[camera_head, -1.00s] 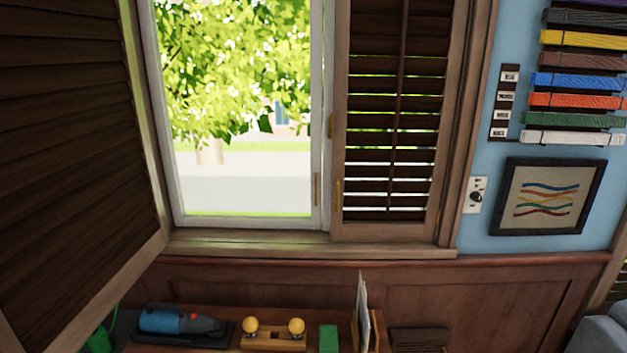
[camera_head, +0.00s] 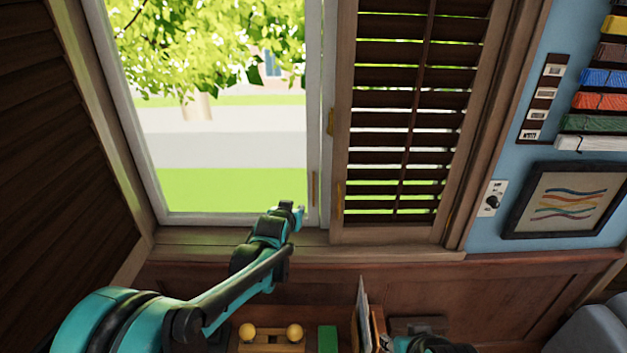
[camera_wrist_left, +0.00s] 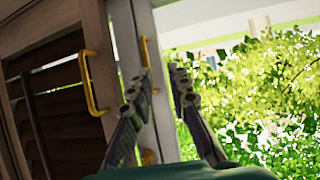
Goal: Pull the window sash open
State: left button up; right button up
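The window sash (camera_head: 313,110) is a white frame with clear glass, with trees and grass behind it. A slim yellow handle (camera_head: 314,188) sits low on its right stile; it also shows in the left wrist view (camera_wrist_left: 146,52). My left gripper (camera_head: 293,212) is at the lower right corner of the sash, just below and left of the handle. In the left wrist view its two fingers (camera_wrist_left: 160,80) are apart with nothing between them, and the sash handle is just beyond the left fingertip. My right gripper's fingers are not visible.
A closed louvred shutter (camera_head: 405,110) with its own yellow handle (camera_wrist_left: 92,85) stands right of the sash. Another shutter (camera_head: 50,150) is swung open at left. Below the sill are yellow knobs on a wooden block (camera_head: 270,340) and a green box (camera_head: 327,338).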

pick_arm(q)
jog(key=t+p, duration=0.1)
jog(key=p, duration=0.1)
send_near(313, 193)
jog(key=x, duration=0.2)
jog(key=shift+h, duration=0.3)
jog(key=x, duration=0.8)
jog(key=shift+w+f, duration=0.25)
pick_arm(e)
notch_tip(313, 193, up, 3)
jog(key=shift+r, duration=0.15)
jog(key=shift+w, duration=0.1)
pick_arm(q)
grip_shut()
